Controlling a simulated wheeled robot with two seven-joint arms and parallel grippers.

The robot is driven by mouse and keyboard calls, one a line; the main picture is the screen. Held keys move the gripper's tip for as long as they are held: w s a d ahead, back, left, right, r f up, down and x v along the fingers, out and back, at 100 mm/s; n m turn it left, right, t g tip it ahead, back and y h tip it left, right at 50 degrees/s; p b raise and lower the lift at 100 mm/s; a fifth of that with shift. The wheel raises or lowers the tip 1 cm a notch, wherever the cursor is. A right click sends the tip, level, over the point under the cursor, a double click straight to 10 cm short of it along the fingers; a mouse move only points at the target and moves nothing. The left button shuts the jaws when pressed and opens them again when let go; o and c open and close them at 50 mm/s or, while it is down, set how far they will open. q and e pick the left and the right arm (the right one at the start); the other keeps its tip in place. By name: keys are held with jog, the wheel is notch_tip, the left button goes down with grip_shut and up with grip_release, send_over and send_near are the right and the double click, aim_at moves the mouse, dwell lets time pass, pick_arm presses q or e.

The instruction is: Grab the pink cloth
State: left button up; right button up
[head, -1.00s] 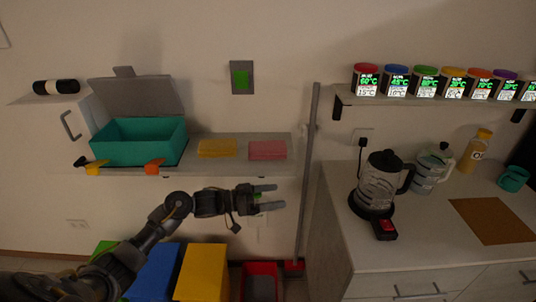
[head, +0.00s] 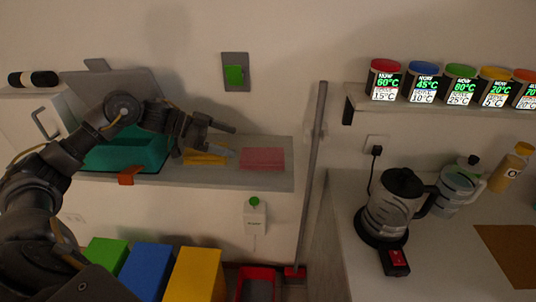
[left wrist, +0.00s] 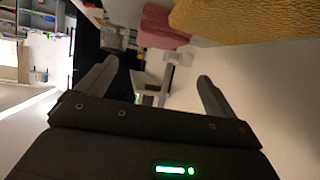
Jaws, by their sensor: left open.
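The pink cloth (head: 262,159) lies flat and folded on the wall shelf (head: 280,182), to the right of the yellow cloth (head: 207,157). My left gripper (head: 226,138) is open and empty, above the yellow cloth and to the left of the pink one. It partly covers the yellow cloth. In the left wrist view, the open fingers (left wrist: 155,82) show with nothing between them, and the pink cloth (left wrist: 162,28) is beyond them near the top, beside the textured yellow cloth (left wrist: 245,18). My right gripper is not in view.
A teal open box (head: 128,156) stands on the shelf at the left, partly behind my left arm. A grey pole (head: 312,180) stands just right of the shelf. A counter (head: 370,270) with a kettle (head: 391,208) is at the right. Coloured bins (head: 195,275) stand below.

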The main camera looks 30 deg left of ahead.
aim_at(262, 153)
pick_arm(q)
jog(key=shift+w+d+f+p, duration=0.1)
jog(key=shift+d+f+p, duration=0.3)
jog(key=shift+d+p, duration=0.3)
jog(key=shift+w+d+f, duration=0.6)
jog(key=shift+w+f, duration=0.15)
jog(key=shift+w, duration=0.05)
jog(key=shift+d, duration=0.1)
jog(key=shift+d+p, duration=0.25)
jog(key=shift+p, duration=0.15)
jog(key=p+x, duration=0.2)
jog(key=x, duration=0.2)
jog(key=shift+w+d+f, duration=0.25)
jog(key=shift+s, duration=0.1)
jog(key=shift+c, duration=0.8)
jog(key=c, duration=0.9)
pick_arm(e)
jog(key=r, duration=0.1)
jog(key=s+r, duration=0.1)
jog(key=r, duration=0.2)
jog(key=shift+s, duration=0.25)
